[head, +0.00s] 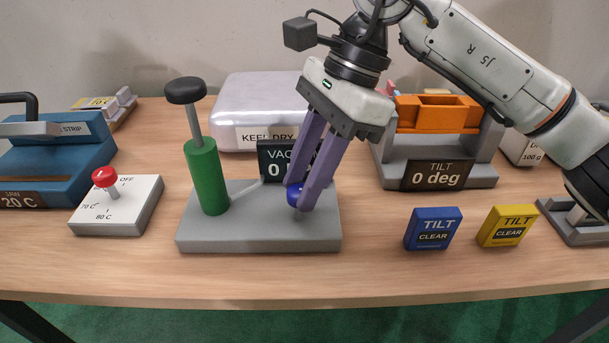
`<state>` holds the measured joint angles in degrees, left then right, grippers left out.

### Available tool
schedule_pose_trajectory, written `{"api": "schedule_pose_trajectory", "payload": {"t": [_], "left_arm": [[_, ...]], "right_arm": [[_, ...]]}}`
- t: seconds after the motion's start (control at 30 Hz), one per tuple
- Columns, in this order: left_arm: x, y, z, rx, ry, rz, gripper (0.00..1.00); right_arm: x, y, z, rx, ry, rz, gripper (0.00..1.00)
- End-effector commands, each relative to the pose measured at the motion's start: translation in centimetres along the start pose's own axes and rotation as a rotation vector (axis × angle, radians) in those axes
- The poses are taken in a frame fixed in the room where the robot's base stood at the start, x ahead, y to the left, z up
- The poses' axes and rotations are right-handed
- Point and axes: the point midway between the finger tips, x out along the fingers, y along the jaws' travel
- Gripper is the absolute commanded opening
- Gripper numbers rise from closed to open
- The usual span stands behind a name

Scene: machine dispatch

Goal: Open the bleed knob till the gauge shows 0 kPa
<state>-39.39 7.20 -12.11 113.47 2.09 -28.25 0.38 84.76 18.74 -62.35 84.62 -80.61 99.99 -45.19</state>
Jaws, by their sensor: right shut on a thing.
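The vacuum pump stand is a grey base (205,239) with a green cylinder (207,177) and a black-topped plunger (186,91). The blue bleed knob (294,194) sits near the right end of the base. My right gripper (299,200) reaches down from the upper right with its purple fingers shut on the knob, hiding part of it. Behind the fingers, the black gauge (272,161) shows "VAC" and a "0"; the rest of its reading is hidden. My left gripper is not in view.
A white dial box (134,212) with a red knob (105,177) stands left of the pump. An orange tilt fixture (437,114) reads "0 deg". The table's front strip is clear.

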Motion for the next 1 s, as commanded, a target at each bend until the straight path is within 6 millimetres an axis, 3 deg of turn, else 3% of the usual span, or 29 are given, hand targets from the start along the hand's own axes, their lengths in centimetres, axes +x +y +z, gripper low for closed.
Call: {"api": "schedule_pose_trajectory", "payload": {"t": [0.17, 0.2, 0.27, 0.67, 1.0], "left_arm": [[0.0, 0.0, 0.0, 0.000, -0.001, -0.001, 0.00], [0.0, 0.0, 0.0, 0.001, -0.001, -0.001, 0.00], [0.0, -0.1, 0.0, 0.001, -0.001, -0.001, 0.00], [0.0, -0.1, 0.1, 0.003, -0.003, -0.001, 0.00], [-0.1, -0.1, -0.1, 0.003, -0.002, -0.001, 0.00]], "right_arm": [[0.0, 0.0, 0.0, -0.001, 0.000, -0.001, 0.05], [0.0, 0.0, 0.0, -0.001, 0.000, -0.001, 0.34], [0.0, 0.0, 0.0, -0.001, 0.000, -0.001, 0.45], [-0.8, 0.0, 0.0, 0.001, 0.000, -0.002, 0.45], [-7.1, -0.1, 0.1, 0.001, -0.001, -0.004, 0.45]]}}
